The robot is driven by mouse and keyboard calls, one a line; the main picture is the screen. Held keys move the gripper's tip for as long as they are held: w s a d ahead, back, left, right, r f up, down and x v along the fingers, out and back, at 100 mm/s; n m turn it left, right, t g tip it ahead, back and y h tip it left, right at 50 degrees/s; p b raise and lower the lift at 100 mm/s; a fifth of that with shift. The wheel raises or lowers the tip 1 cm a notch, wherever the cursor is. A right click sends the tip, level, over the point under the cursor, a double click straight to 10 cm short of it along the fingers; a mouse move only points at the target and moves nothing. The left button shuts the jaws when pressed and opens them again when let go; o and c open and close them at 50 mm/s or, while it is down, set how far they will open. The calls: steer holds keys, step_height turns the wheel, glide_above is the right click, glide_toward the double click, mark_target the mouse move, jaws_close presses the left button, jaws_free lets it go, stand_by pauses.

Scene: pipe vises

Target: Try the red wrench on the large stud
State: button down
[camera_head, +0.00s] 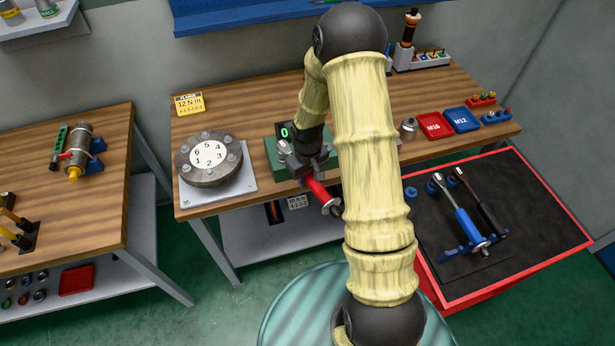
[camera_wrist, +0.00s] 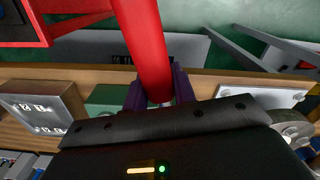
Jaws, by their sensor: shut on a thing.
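My gripper (camera_head: 310,168) is shut on the red wrench (camera_head: 319,192), in front of the green box at the table's front edge. The red handle slopes down to the right toward a dark end partly behind my arm. In the wrist view my gripper's dark purple fingers (camera_wrist: 158,98) stand on both sides of the red handle (camera_wrist: 146,45). A silvery part shows at the gripper's left; I cannot tell whether it is the wrench head. A round grey flange (camera_head: 187,176) with several studs around a numbered disc sits to the left. I cannot tell which stud is the large one.
The green box (camera_head: 274,160) has a small display. A blue-handled wrench (camera_head: 467,223) and a black-handled one (camera_head: 482,203) lie on the red-edged cart (camera_head: 550,235). Red (camera_head: 432,126) and blue (camera_head: 461,120) trays sit at the table's right. A yellow card (camera_head: 189,103) reads 12 N·m.

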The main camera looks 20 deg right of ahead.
steer(key=shift+f+b, duration=0.35)
steer(key=shift+f, duration=0.15)
stand_by(1.2)
steer(key=shift+s+a+m, duration=0.25)
steer(key=shift+a+m, duration=0.25)
stand_by(0.5)
steer(key=shift+a, duration=0.25)
steer(key=shift+s+a, duration=0.1)
steer(key=shift+a+m+b, duration=0.4)
steer(key=shift+a+m, duration=0.3)
steer(key=shift+m, duration=0.1)
stand_by(0.6)
steer(key=shift+w+d+n+p, duration=0.2)
steer(key=shift+d+n+p, duration=0.15)
steer(key=shift+d+n, duration=0.7)
steer(key=shift+d, duration=0.1)
steer(key=shift+r, duration=0.15)
